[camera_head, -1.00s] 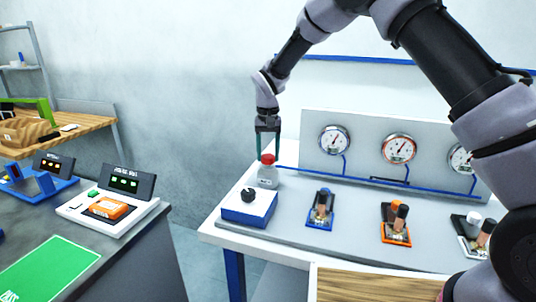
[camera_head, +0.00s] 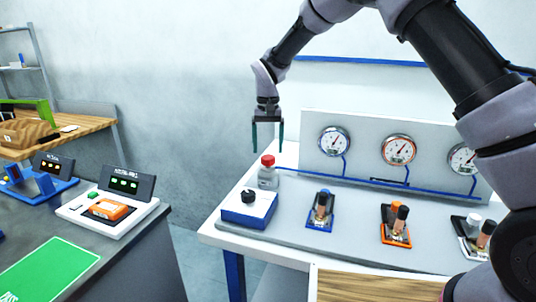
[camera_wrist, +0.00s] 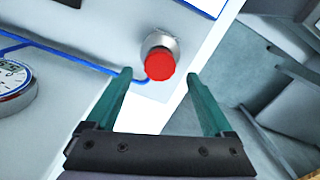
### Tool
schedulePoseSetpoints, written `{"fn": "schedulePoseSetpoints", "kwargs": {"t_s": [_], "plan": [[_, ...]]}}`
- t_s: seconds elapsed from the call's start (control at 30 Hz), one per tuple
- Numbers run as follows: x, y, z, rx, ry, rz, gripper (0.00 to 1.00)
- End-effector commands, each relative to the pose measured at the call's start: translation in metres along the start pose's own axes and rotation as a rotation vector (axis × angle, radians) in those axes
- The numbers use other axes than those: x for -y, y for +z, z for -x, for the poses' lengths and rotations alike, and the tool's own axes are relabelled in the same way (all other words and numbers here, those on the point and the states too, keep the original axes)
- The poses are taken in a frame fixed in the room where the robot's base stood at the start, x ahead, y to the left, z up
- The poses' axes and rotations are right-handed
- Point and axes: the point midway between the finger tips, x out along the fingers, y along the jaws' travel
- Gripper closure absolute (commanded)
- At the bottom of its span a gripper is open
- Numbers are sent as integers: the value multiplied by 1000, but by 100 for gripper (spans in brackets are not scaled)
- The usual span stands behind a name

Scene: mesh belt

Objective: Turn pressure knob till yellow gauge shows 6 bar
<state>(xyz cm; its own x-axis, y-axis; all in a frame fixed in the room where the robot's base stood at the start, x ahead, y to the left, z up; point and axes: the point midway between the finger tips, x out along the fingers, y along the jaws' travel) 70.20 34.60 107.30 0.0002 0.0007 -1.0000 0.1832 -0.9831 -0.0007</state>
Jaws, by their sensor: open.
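A red-capped knob (camera_head: 267,160) on a grey cylindrical body (camera_head: 268,177) stands at the back left of the bench, joined to a blue line. My gripper (camera_head: 267,146) is open and empty just above it, fingers pointing down. In the wrist view the red cap (camera_wrist: 160,65) shows between and beyond the fingertips, untouched. A black knob (camera_head: 248,196) sits on a blue-sided box nearer the front. Three round gauges stand on the panel: left (camera_head: 334,142), middle with an orange rim (camera_head: 398,150), and right (camera_head: 462,159), partly hidden by my arm. No rim looks clearly yellow; readings are too small.
Blue (camera_head: 320,210), orange (camera_head: 397,224) and white (camera_head: 474,236) valve fixtures stand in a row on the bench. A grey counter (camera_head: 130,240) with small devices is at the left. Free space lies between the counter and the bench.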

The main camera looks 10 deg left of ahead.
Motion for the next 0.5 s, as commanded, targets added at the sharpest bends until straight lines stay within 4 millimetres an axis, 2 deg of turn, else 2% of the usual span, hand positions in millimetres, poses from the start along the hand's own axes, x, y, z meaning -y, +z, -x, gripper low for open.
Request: {"fn": "schedulePoseSetpoints", "kwargs": {"t_s": [0.03,0.2,0.33,0.5], "plan": [[0,-1,12,-4,-2,0,14],[0,0,46,-3,-1,0,14],[0,0,62,-2,0,0,14],[0,0,72,-1,1,1,14]]}}
